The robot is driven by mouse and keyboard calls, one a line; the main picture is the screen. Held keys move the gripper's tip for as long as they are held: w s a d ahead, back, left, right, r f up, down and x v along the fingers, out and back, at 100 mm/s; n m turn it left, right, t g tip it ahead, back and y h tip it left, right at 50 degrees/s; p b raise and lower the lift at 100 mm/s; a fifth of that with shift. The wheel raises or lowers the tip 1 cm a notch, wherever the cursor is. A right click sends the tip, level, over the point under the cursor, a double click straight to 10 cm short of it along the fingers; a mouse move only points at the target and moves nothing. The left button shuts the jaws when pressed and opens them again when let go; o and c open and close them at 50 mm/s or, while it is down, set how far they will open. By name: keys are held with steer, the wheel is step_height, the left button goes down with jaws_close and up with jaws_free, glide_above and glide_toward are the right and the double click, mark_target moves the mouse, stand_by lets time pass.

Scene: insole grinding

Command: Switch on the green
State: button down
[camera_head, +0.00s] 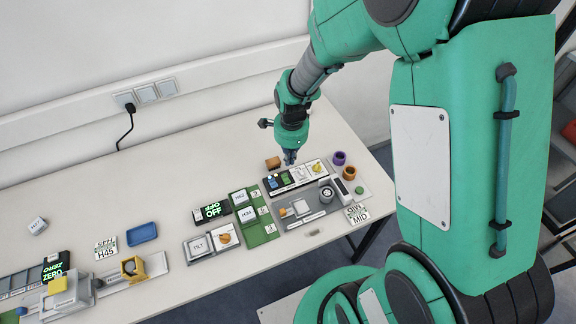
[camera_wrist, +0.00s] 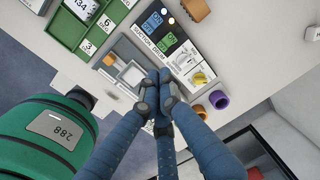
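A control panel with a blue switch (camera_wrist: 151,22) and a green switch (camera_wrist: 166,43) shows in the wrist view, both with ON and OFF lettering. In the head view the green switch (camera_head: 285,177) lies right of the blue switch (camera_head: 271,183). Small pale lamps (camera_wrist: 168,17) are beside the switches. I cannot tell which way the green switch is set. My gripper (camera_wrist: 160,80) has its fingers together, with nothing visible between them. In the head view my gripper (camera_head: 290,160) points down just above and behind the panel, apparently not touching it.
A yellow knob (camera_wrist: 199,78) is on the same panel. A purple cup (camera_head: 339,158), an orange cup (camera_head: 349,173) and a brown block (camera_head: 273,163) are close by. A green tray (camera_head: 262,238) stands left. The table (camera_head: 170,190) has free room behind the devices.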

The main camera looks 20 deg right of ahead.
mark_target(284, 177)
steer(key=shift+w+r+t+b, duration=0.3)
steer(key=shift+w+t+b, duration=0.25)
steer(key=shift+t+b, duration=0.1)
steer(key=shift+f, duration=0.1)
steer(key=f+b, duration=0.1)
steer(key=f, duration=0.3)
steer(key=w+f+b, duration=0.1)
steer(key=f, duration=0.4)
steer(key=w+f+b, duration=0.1)
steer(key=f, duration=0.3)
steer(key=shift+w+f, duration=0.2)
steer(key=shift+f, duration=0.1)
steer(key=shift+w+g+p, duration=0.15)
steer(key=shift+g+p, duration=0.2)
steer(key=shift+p, duration=0.1)
